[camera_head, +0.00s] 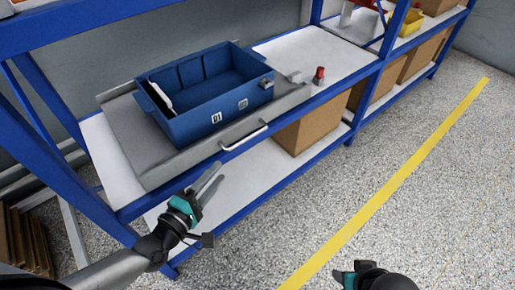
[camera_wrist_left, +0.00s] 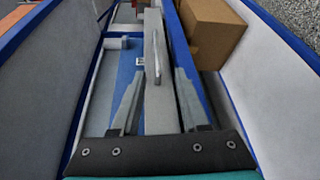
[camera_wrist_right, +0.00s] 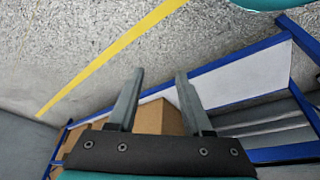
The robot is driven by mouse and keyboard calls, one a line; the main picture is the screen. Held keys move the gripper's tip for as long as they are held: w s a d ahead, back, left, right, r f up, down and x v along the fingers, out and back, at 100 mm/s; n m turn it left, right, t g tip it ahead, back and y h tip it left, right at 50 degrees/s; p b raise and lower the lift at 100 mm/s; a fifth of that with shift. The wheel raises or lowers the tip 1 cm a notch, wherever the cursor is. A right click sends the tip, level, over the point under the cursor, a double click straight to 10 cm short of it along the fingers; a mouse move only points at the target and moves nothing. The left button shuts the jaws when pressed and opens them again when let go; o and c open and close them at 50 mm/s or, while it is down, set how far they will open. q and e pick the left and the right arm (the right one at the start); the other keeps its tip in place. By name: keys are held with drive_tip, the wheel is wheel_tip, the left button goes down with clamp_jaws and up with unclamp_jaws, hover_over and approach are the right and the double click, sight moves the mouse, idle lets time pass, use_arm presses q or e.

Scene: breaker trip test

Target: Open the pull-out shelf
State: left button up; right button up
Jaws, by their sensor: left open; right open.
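The pull-out shelf (camera_head: 128,137) is a grey tray on the rack's upper white board, with a silver bar handle (camera_head: 243,135) on its front edge. A blue bin (camera_head: 205,92) marked "01" stands on it. My left gripper (camera_head: 212,180) is open and empty in front of the shelf, lower and left of the handle. In the left wrist view the handle (camera_wrist_left: 156,56) lies ahead, between the lines of the open fingers and apart from them. My right gripper (camera_head: 345,278) is at the bottom edge of the head view. It is open and empty in the right wrist view (camera_wrist_right: 158,85).
Blue rack posts (camera_head: 368,95) frame the shelves. A red-topped device (camera_head: 319,75) stands right of the shelf. A cardboard box (camera_head: 305,127) sits on the lower board. The speckled floor with a yellow line (camera_head: 390,185) is clear on the right.

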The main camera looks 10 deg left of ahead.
sight(245, 141)
use_arm(q)
drive_tip(key=shift+n, duration=0.3)
drive_tip(key=x, duration=0.3)
drive_tip(key=b+x, duration=0.1)
drive_tip(key=x, duration=0.3)
drive_tip(key=b+x, duration=0.1)
drive_tip(key=x, duration=0.2)
drive_tip(key=shift+w+d+r, duration=0.15)
drive_tip(key=shift+r, duration=0.15)
drive_tip(key=b+x, duration=0.1)
drive_tip(key=x, duration=0.2)
drive_tip(key=shift+w+d, duration=0.1)
drive_tip(key=shift+w, duration=0.2)
drive_tip(key=shift+w+d, duration=0.2)
drive_tip(key=shift+w, duration=0.5)
use_arm(e)
drive_tip(key=shift+w+a+r+t+y, duration=0.15)
drive_tip(key=shift+w+a+r+t, duration=0.25)
drive_tip(key=shift+r, duration=0.35)
drive_tip(key=shift+w+a+r+t+y, duration=0.25)
drive_tip(key=shift+r+t, duration=0.2)
drive_tip(key=shift+r, duration=0.25)
drive_tip(key=shift+w+a+r+t+y, duration=0.1)
drive_tip(key=shift+w+a+r+t, duration=0.35)
drive_tip(key=shift+r, duration=0.3)
use_arm(q)
drive_tip(key=shift+c, duration=0.2)
clamp_jaws()
